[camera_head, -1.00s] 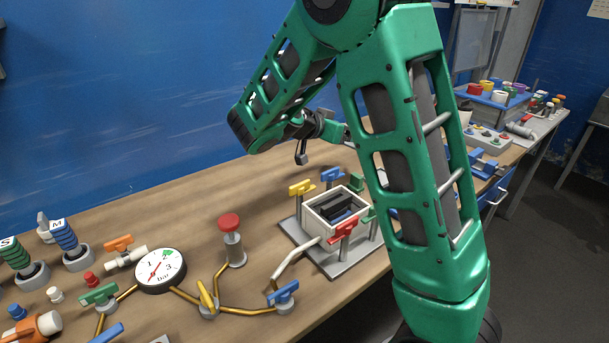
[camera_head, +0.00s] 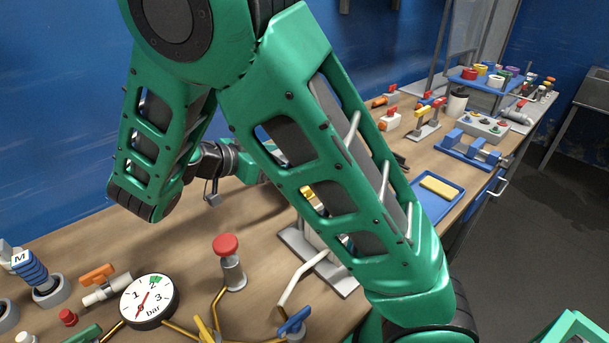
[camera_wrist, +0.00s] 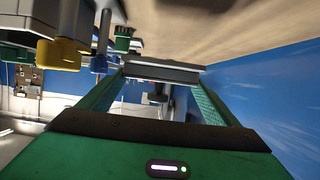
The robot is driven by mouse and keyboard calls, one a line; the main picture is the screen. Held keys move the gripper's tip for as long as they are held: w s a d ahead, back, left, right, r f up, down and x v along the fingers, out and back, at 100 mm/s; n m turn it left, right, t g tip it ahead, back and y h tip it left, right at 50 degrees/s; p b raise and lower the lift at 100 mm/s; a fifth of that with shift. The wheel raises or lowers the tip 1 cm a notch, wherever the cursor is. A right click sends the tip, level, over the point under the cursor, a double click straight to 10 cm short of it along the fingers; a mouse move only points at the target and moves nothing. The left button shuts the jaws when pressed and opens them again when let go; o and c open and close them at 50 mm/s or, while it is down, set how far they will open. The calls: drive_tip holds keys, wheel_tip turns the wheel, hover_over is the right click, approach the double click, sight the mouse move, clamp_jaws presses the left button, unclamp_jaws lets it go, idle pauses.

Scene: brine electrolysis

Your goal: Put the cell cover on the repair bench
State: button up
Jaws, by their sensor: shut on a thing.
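My gripper (camera_wrist: 163,75) is shut on a flat dark grey piece (camera_wrist: 160,70), which looks like the cell cover; its edge spans between the two green fingers in the wrist view. In the head view my arm hides the gripper and the piece. The cell (camera_head: 348,280), on its grey base plate, is mostly hidden behind my arm. Yellow (camera_wrist: 60,53) and green (camera_wrist: 122,40) valve handles show close by at the upper left of the tilted wrist view. A grey table (camera_head: 585,88) stands at the right edge of the head view; I cannot tell whether it is the repair bench.
The wooden workbench (camera_head: 195,240) carries a red-topped post (camera_head: 228,262), a pressure gauge (camera_head: 149,300) and several valves. A blue tray with a yellow block (camera_head: 440,187) and a blue vise-like fixture (camera_head: 470,149) lie along its right side. Floor (camera_head: 520,235) is open to the right.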

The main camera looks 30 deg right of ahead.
drive_tip(key=w+d+f, duration=0.1)
drive_tip(key=d+f, duration=0.1)
drive_tip(key=w+d+f, duration=0.1)
drive_tip(key=d, duration=0.2)
drive_tip(key=w+d+f, duration=0.1)
drive_tip(key=d+f, duration=0.1)
drive_tip(key=d, duration=0.1)
drive_tip(key=shift+w+d+f, duration=0.15)
drive_tip(key=shift+w+f, duration=0.15)
drive_tip(key=shift+w, duration=0.05)
drive_tip(key=shift+f, duration=2.05)
drive_tip(key=o, duration=1.1)
drive_tip(key=v, duration=1.2)
drive_tip(key=shift+r, duration=0.1)
